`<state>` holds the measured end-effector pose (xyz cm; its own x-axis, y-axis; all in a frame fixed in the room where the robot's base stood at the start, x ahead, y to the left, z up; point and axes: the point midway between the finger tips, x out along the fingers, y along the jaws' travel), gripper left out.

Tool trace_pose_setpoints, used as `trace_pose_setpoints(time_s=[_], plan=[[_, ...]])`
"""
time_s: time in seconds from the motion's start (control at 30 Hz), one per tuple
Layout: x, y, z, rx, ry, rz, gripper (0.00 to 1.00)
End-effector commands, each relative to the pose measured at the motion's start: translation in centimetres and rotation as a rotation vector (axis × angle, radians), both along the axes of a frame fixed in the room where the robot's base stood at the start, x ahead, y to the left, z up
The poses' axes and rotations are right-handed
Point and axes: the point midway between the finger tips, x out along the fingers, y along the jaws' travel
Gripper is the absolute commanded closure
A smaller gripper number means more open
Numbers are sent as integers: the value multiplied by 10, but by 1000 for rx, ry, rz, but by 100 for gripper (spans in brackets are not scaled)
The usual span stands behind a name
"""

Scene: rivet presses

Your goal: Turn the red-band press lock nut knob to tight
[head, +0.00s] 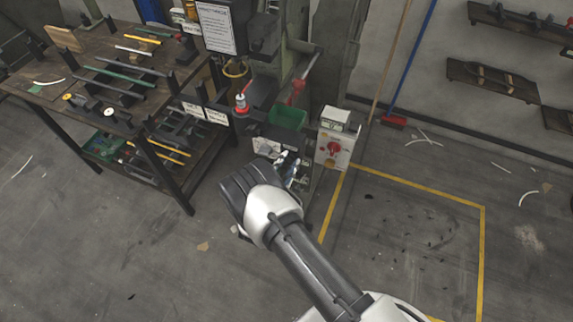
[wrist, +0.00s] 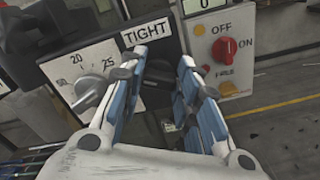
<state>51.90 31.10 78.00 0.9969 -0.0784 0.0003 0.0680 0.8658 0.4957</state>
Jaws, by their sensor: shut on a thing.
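My gripper (wrist: 164,66) reaches the front panel of the press in the wrist view, its two blue-padded fingers on either side of a dark knob (wrist: 158,76). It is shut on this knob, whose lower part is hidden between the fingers. A white label (wrist: 146,31) reading TIGHT sits just above the knob. The knob's pointer direction cannot be made out. In the head view my gripper (head: 287,166) is at the front of the press (head: 262,122), and my wrist hides part of it. I cannot make out a red band clearly.
A grey dial (wrist: 90,92) with numbers is close left of the fingers. A white switch box (wrist: 222,50) with a red OFF/ON switch stands close on the right. A workbench (head: 95,75) with tools is at left in the head view.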

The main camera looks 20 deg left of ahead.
Motion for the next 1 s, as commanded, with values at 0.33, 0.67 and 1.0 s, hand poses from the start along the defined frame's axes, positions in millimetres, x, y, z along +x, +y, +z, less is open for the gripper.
trace_pose_setpoints(time_s=[0.33,0.67,1.0], plan=[[0,-2,-3,329,-25,1,94],[0,-2,-4,639,-49,1,94],[0,-2,-5,903,-70,0,94]])
